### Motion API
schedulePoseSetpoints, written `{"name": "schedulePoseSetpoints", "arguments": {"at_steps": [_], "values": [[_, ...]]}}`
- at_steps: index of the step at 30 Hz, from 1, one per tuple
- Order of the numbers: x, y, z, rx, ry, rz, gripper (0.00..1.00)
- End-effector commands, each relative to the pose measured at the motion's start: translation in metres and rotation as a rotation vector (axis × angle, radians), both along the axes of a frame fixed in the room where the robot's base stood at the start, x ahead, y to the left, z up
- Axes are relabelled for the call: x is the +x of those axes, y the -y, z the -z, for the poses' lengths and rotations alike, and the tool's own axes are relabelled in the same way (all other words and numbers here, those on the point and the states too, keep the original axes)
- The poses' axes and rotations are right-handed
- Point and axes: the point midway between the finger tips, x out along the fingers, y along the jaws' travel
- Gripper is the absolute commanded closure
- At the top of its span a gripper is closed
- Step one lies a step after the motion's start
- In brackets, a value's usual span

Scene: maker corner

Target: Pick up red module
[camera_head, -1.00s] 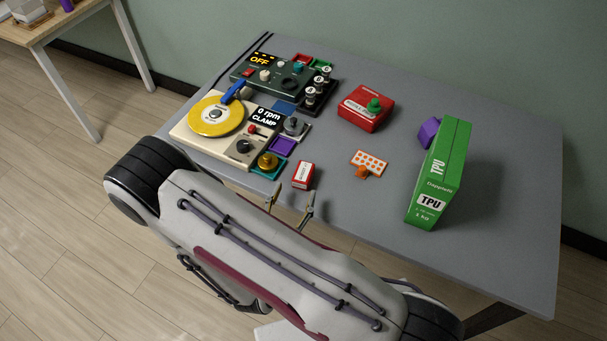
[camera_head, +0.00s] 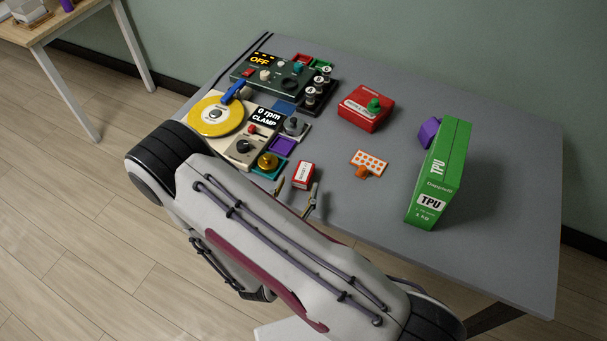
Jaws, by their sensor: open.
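A small red block with a white label (camera_head: 303,174), which looks like the red module, sits upright on the grey table near its front edge. My gripper (camera_head: 297,188) is open, with one fingertip to the left of the block and the other at its right front corner. The fingers look empty. Whether either finger touches the block I cannot tell. My arm hides most of the gripper body and part of the table's front edge.
A teal base with a gold knob (camera_head: 268,164) stands close left of the block. An orange perforated piece (camera_head: 369,162) lies to the right. A red box with a green knob (camera_head: 366,107) is behind. A green TPU box (camera_head: 439,174) stands upright at right. Bare table (camera_head: 500,230) lies right.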

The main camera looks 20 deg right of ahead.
Motion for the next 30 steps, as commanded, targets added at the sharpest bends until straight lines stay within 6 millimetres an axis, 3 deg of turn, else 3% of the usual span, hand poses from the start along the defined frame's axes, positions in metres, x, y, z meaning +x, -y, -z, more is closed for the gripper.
{"name": "schedulePoseSetpoints", "arguments": {"at_steps": [14, 30], "values": [[0.004, 0.004, 0.001, -0.001, 0.001, 0.003, 0.47], [0.037, 0.026, 0.011, 0.001, 0.000, 0.002, 0.47]]}}
